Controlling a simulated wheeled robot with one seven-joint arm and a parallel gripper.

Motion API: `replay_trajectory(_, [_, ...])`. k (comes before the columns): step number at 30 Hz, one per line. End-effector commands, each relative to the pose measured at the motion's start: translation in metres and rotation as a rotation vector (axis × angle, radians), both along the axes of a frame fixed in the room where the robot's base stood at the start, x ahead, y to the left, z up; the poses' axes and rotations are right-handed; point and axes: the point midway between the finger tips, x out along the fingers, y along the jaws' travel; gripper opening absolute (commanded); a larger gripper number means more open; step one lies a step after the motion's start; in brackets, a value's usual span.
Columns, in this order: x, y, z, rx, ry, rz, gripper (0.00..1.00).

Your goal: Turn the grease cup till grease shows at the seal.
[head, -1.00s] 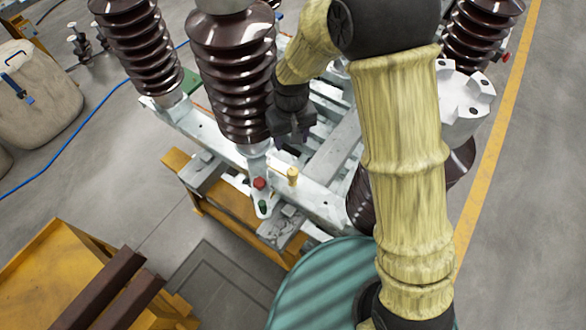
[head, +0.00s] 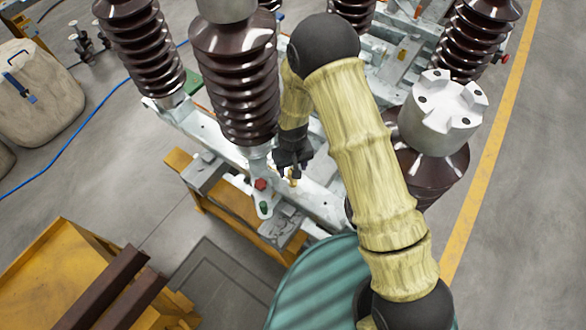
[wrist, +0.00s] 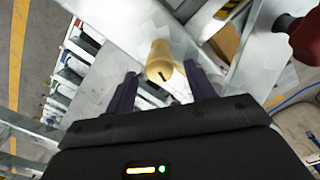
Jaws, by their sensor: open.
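The grease cup (wrist: 159,58) is a small brass-yellow cylinder on the pale frame, with a short dark mark on its near end. In the head view, the cup (head: 293,179) shows just below my gripper (head: 290,168), partly hidden by it. In the wrist view, my gripper (wrist: 158,76) is open, with one dark finger on each side of the cup in the picture and gaps showing between. I cannot tell whether the fingertips reach down to the cup's depth. I cannot make out the seal or any grease.
A red knob (head: 260,184) and a green knob (head: 264,206) sit left of the cup on a bracket. A ribbed brown insulator (head: 236,85) stands close behind. A yellow cart (head: 90,270) is at lower left. Open floor lies right of the yellow line (head: 500,140).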

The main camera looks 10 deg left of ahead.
Motion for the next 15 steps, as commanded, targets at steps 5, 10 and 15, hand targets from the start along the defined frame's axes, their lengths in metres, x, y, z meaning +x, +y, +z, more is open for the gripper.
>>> replay_trajectory(5, [0.000, 0.000, -0.017, -0.001, 0.001, 0.001, 0.54])
replay_trajectory(10, [-0.001, 0.002, -0.022, 0.001, -0.001, 0.004, 0.54])
replay_trajectory(15, [-0.001, 0.002, -0.022, 0.001, -0.001, 0.004, 0.54])
